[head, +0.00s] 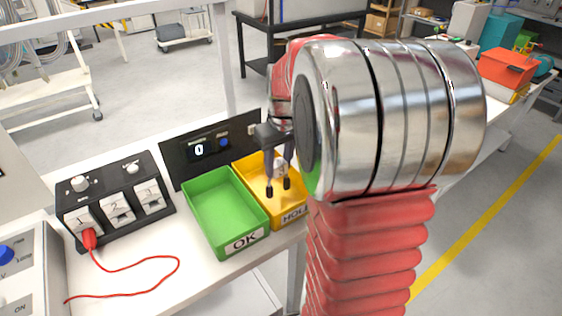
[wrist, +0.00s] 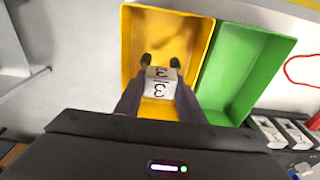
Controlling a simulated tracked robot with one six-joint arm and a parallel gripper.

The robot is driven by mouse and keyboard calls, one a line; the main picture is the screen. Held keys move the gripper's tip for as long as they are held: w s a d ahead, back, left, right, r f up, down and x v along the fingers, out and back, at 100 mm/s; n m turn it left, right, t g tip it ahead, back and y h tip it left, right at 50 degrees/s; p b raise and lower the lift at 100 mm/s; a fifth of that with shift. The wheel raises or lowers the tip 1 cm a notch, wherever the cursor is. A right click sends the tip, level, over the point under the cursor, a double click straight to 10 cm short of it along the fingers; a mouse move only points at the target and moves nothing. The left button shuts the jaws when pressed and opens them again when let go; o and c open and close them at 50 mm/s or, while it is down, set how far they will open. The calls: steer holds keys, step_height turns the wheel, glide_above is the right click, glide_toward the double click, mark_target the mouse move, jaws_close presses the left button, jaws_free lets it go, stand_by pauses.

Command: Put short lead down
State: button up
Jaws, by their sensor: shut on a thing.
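My gripper (head: 278,187) is over the yellow HOLD tray (head: 292,216), fingers pointing down. The block also shows partly in the head view (head: 281,166). I cannot tell whether it touches the tray floor. No cable shows on it. A red lead (head: 150,257) lies on the bench, its red plug (head: 89,238) at slot 1 of the black box (head: 115,201). Its other end is not clear.
The green OK tray (head: 225,212) stands directly left of the yellow one and looks empty. Behind the trays is a black panel (head: 180,160) with a display reading 0. A grey device with a blue button (head: 20,270) is at the front left. My arm hides the bench at right.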

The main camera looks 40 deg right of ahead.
steer(key=shift+f, duration=0.4)
steer(key=o, duration=1.4)
steer(key=shift+c, duration=0.2)
steer(key=shift+r, duration=0.1)
step_height(320, 180, up, 13)
steer(key=s, duration=0.1)
steer(key=shift+s, duration=0.2)
